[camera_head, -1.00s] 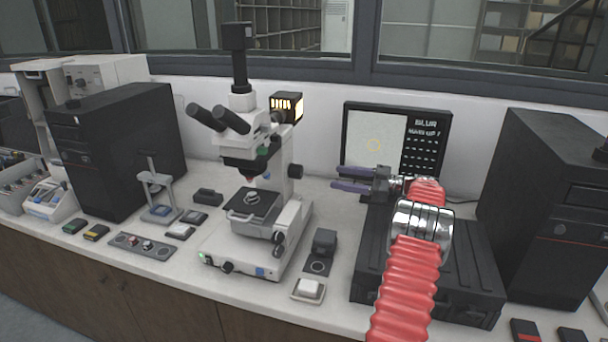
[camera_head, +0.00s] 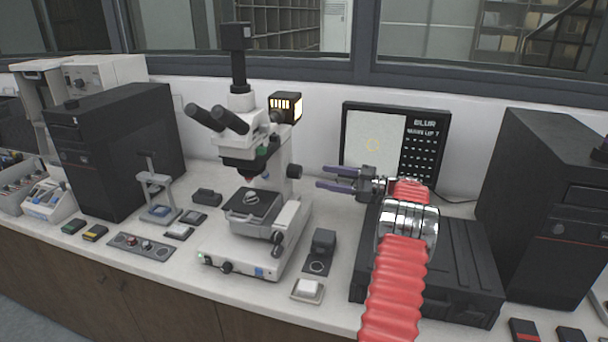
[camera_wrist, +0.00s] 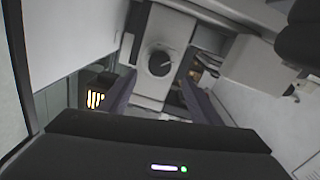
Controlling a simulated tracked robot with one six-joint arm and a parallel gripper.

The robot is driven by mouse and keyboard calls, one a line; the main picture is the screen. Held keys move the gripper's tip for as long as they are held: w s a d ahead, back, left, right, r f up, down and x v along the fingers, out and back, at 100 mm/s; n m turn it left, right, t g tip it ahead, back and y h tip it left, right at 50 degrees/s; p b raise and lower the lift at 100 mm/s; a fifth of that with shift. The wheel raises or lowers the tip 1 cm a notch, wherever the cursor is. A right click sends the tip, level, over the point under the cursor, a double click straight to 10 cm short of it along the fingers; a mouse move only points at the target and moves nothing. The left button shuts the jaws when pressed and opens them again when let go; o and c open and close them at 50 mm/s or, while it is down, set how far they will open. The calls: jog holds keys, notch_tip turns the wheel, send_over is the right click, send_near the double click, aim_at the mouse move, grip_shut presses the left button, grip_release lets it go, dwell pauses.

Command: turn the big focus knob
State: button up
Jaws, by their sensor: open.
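The microscope (camera_head: 262,160) stands on the bench at the centre-left of the head view. The big focus knob (camera_head: 294,171), a dark round knob, appears to be the one on the right side of its column. In the wrist view a dark round knob with a light mark (camera_wrist: 160,63) lies on a pale housing, ahead of and between the jaws. My gripper (camera_head: 321,176) is open and empty, right of the knob, its two purple fingers pointing left. A gap shows between the fingertips and the knob. In the wrist view both fingers of my gripper (camera_wrist: 158,84) are apart.
A lit lamp box (camera_head: 286,106) sits above the knob, behind the microscope. A screen (camera_head: 395,140) stands behind my gripper. A black case (camera_head: 470,270) lies below my arm. A small dark block (camera_head: 324,241) stands on the bench right of the microscope base.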

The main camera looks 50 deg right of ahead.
aim_at(301, 173)
jog(key=x, duration=0.8)
jog(key=shift+w+a, duration=0.2)
jog(key=shift+w, duration=0.15)
jog(key=shift+c, duration=0.4)
